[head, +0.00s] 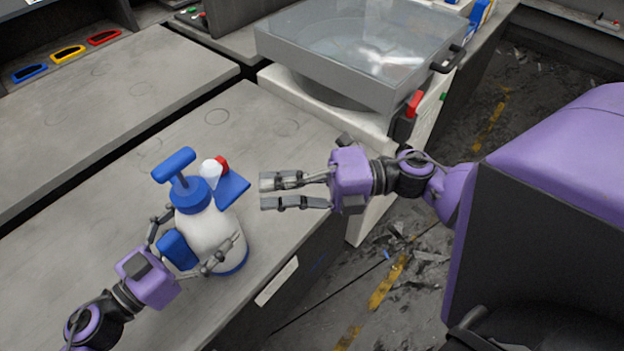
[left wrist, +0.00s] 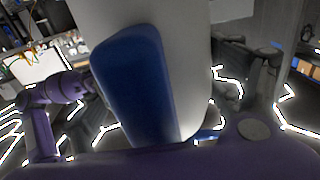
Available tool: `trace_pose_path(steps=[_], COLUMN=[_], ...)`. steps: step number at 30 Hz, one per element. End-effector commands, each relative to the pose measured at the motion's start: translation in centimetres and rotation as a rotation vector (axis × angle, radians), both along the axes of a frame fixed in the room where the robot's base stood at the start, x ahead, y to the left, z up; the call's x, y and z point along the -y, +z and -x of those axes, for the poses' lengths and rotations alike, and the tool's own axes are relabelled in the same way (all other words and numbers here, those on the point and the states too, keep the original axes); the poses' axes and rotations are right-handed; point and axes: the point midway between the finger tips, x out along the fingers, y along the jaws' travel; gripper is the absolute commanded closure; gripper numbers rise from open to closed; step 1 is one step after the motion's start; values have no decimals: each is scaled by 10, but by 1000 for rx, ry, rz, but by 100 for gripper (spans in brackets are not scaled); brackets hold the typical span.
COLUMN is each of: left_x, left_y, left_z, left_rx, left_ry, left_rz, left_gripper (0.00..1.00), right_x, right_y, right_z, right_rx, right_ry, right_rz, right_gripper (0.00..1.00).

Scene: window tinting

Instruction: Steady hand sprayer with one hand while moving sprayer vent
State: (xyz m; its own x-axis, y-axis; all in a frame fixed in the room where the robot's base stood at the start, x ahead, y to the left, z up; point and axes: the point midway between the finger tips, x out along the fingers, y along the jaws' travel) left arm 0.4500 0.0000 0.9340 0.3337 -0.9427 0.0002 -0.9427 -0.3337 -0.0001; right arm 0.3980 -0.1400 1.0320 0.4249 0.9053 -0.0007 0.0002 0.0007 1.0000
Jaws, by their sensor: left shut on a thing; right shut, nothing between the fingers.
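The hand sprayer (head: 208,232) stands upright on the grey bench, with a white body, blue base, blue collar and blue T-shaped pump handle (head: 175,166). A white nozzle with a small red part (head: 222,164) and a blue flared piece (head: 233,187) sit at its top right. I cannot tell which part is the vent. My left gripper (head: 193,240) is shut around the lower body. In the left wrist view the white body and a blue panel (left wrist: 135,85) fill the middle.
A grey machine with a clear lid (head: 365,45) and black handle stands behind my right gripper. Blue, yellow and red trays (head: 68,54) are set at the far left. The bench top (head: 110,190) is clear left of and behind the sprayer; its edge drops to the floor at right.

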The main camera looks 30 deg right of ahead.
Motion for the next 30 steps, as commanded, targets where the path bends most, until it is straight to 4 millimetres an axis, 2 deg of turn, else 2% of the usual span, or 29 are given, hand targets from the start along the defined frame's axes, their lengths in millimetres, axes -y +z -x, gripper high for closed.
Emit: trace_pose_path(steps=[3,9,15,25,26,29,30], left_x=[0,0,0,0,0,0,0], left_y=[1,1,1,1,1,1,1], left_z=[0,0,-1,-1,-1,-1,-1], left_rx=[0,1,1,1,1,1,1], left_ry=[0,0,1,1,1,1,1], left_rz=[1,1,1,1,1,1,1], left_gripper=[62,62,62,62,14,1,0], right_x=[25,52,60,60,60,60,60], right_y=[-1,-1,0,0,0,0,0], right_z=[12,24,29,29,29,29,29], right_rx=[-4,-2,-1,-1,-1,-1,0], right_ry=[-2,0,2,1,1,1,1], right_rz=[3,1,0,0,0,0,0], right_gripper=[100,100,100,100,100,100,100])
